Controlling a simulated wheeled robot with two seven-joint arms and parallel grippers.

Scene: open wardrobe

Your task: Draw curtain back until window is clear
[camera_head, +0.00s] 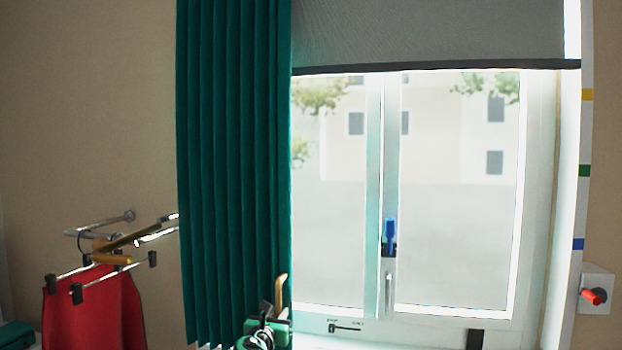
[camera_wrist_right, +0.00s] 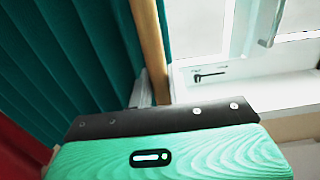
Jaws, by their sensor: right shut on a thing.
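The teal curtain (camera_head: 235,170) hangs in pleats at the left of the window (camera_head: 430,190). Its right edge lies at the left side of the visible glass, and the panes to the right of it are bare of curtain. A wooden rod (camera_head: 281,290) shows at the curtain's lower right edge; it also runs down in the right wrist view (camera_wrist_right: 148,45). My right gripper (camera_head: 272,315) is at the rod's lower end, in front of the curtain's bottom corner, shut on the rod. The fingertips are mostly hidden in the right wrist view. My left gripper is not in view.
A grey blind (camera_head: 430,35) covers the window's top. A red garment (camera_head: 95,310) hangs from a clip hanger (camera_head: 115,275) beside wall rails at the left. A window handle (camera_head: 389,290) and blue catch (camera_head: 390,235) sit mid-frame. A red knob (camera_head: 594,296) is at the right wall.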

